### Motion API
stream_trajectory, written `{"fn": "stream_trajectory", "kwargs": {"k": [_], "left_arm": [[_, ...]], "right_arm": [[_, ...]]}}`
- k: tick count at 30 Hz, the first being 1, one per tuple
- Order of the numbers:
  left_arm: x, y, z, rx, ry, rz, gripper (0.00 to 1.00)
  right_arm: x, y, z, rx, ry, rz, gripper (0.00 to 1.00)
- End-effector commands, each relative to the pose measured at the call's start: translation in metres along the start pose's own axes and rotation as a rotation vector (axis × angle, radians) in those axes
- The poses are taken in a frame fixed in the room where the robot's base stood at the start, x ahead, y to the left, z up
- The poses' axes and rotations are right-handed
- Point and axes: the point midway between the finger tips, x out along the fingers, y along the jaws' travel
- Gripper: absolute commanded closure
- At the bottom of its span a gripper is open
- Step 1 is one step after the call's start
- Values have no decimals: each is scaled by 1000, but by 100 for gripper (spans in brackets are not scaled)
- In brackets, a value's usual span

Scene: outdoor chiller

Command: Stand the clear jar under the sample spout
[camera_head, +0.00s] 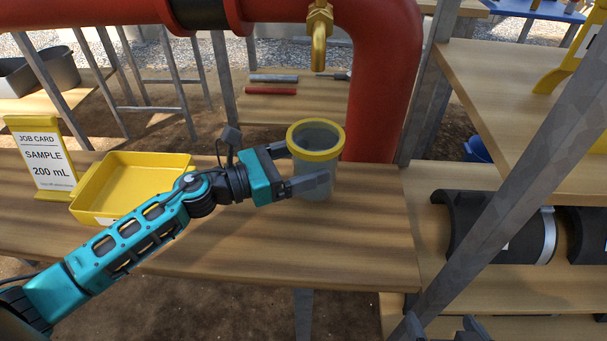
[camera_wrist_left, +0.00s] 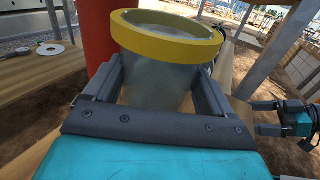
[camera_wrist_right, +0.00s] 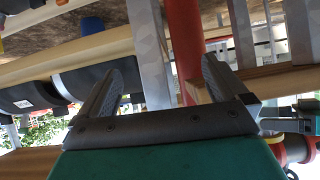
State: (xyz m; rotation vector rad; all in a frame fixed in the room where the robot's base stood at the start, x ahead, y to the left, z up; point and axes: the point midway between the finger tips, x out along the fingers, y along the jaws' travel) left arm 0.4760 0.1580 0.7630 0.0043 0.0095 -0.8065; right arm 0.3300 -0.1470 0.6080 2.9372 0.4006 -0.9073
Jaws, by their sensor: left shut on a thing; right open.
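The clear jar (camera_head: 313,168) with a yellow rim is upright at the right part of the wooden bench (camera_head: 240,245). I cannot tell whether its base touches the bench. My left gripper (camera_head: 308,168) is shut on the jar's sides from the left, below the rim. In the left wrist view the jar (camera_wrist_left: 155,80) sits between both fingers. The brass sample spout (camera_head: 319,40) hangs from the red pipe, above and slightly behind the jar in the head view. My right gripper (camera_wrist_right: 160,85) is open and empty; its tips show at the bottom of the head view (camera_head: 445,325).
A yellow tray (camera_head: 85,215) and a job card reading "SAMPLE 200 mL" (camera_head: 45,160) stand at the bench's left. The red pipe (camera_head: 385,90) bends down behind the bench. A slanted metal post (camera_head: 500,185) and shelves with black pipe shells (camera_head: 490,230) are at the right.

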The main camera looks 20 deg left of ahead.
Motion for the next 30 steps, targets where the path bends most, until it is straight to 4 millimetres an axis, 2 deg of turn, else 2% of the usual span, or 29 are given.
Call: {"fn": "stream_trajectory", "kwargs": {"k": [1,3,9,15,16,21,30], "left_arm": [[0,0,-13,-4,-1,0,98],[0,0,-22,-3,0,1,98],[0,0,-22,0,-2,0,98],[0,0,-27,0,-1,0,98],[0,0,-26,0,0,0,14],[0,0,-25,0,0,0,0],[0,0,-20,0,0,0,0]], "right_arm": [[4,-1,5,0,-2,-3,0],[5,-2,6,1,-4,-7,0],[4,-3,-3,-1,7,-10,0],[7,-3,2,-1,6,-11,0],[6,-4,1,-1,4,-11,0],[6,-4,0,3,2,-12,0],[3,-5,-6,5,8,-12,0]]}}
